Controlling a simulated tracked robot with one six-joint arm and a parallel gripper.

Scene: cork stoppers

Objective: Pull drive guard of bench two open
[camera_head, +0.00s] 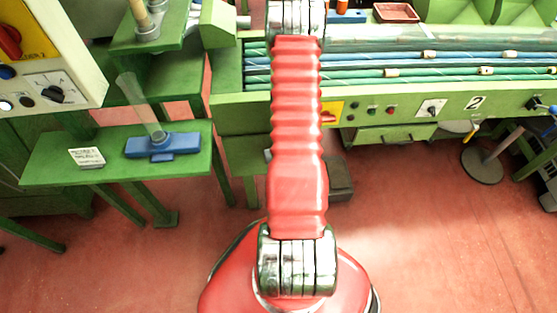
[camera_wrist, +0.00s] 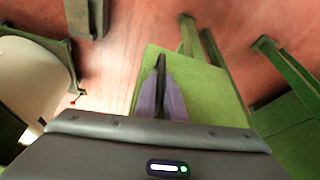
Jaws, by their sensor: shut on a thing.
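Bench two (camera_head: 455,103) is the long green bench at the upper right, marked with a white 2 plate. In the wrist view my gripper (camera_wrist: 161,92) is shut on a thin dark bar (camera_wrist: 160,65), which looks like a handle. The bar stands in front of a flat green panel (camera_wrist: 212,88), which seems to be the drive guard; I cannot tell how far it is open. In the head view my red arm hides part of the bench, and my gripper does not show there.
A low green table (camera_head: 50,158) at left holds a blue tool (camera_head: 165,145) and a white card (camera_head: 87,157). A cream control box (camera_head: 50,55) is at upper left. A round stand base (camera_head: 482,164) is at right. The red floor in front is mostly clear.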

